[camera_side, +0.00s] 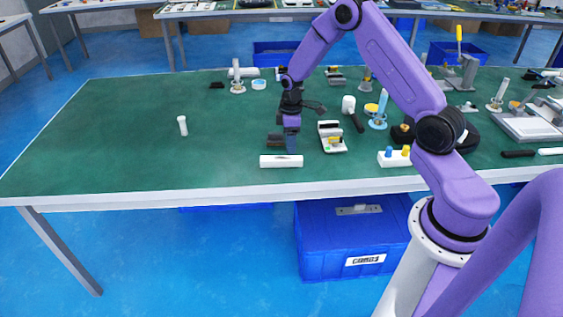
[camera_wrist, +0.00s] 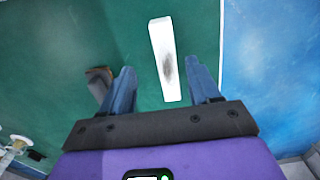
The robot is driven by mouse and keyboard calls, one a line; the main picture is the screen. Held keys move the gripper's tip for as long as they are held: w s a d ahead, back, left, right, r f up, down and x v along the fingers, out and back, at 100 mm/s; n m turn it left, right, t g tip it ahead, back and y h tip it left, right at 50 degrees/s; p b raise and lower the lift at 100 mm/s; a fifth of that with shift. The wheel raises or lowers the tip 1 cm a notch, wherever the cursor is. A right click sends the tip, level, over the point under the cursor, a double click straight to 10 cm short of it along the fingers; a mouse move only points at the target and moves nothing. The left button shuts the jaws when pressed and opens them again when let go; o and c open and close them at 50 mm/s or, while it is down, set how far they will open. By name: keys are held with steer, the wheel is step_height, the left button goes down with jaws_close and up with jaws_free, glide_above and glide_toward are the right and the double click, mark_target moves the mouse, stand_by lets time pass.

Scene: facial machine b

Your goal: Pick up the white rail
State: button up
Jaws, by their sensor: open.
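The white rail (camera_side: 281,161) is a short white bar lying on the green table near its front edge. In the wrist view the rail (camera_wrist: 165,58) lies lengthwise ahead of my gripper, with a dark shadow patch on it. My gripper (camera_side: 290,147) points down just behind the rail in the side view. In the wrist view the fingers of my gripper (camera_wrist: 162,85) are spread apart and empty. The rail's near end shows between the fingers, closer to the right one; I cannot tell the height gap.
A small dark-and-tan object (camera_wrist: 99,83) is beside the left finger. A small white cylinder (camera_side: 183,126) stands left. The left part of the table (camera_side: 110,150) is clear.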

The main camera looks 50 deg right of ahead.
mark_target(292, 158)
steer(key=f, duration=0.5)
steer(key=shift+s+a, duration=0.15)
steer(key=shift+s, duration=0.25)
steer(key=shift+f, duration=0.7)
steer(key=c, duration=1)
